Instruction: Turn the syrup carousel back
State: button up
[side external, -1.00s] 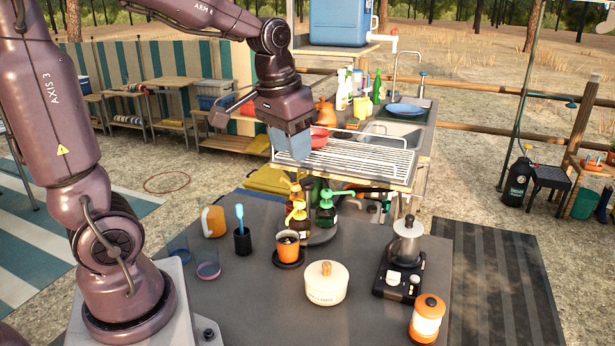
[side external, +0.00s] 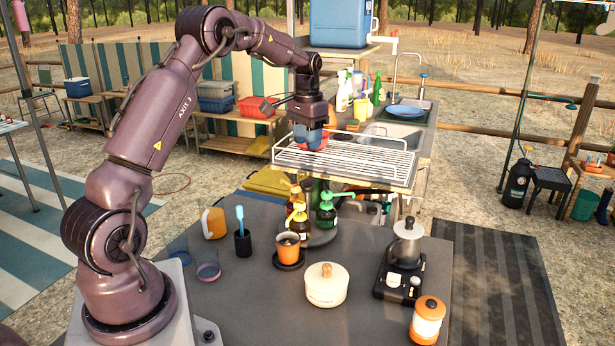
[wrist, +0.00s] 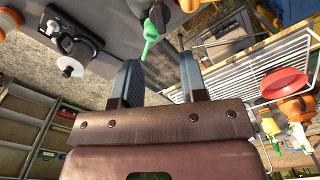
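The syrup carousel (side external: 326,238) is a dark round turntable at the back of the grey table, in the side view. It carries several pump bottles close together, among them one with a green pump (side external: 326,198) and one with a yellow pump (side external: 297,211). My gripper (side external: 309,143) points down, above and a little behind the bottles, apart from them. In the wrist view my gripper (wrist: 158,65) has its two blue-grey fingers spread with nothing between them; the green pump (wrist: 152,38) shows just beyond the gap. The turntable's far side is hidden by bottles.
An orange cup (side external: 288,247) on a dark coaster stands just in front of the carousel, with a cream lidded pot (side external: 326,287) nearer. A burner with a moka pot (side external: 406,243) stands to the right. A wire drying rack (side external: 350,160) lies behind the carousel.

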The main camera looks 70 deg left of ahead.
aim_at(308, 179)
notch_tip(308, 179, down, 10)
jog(key=shift+f, duration=0.1)
dwell(0.4)
grip_shut()
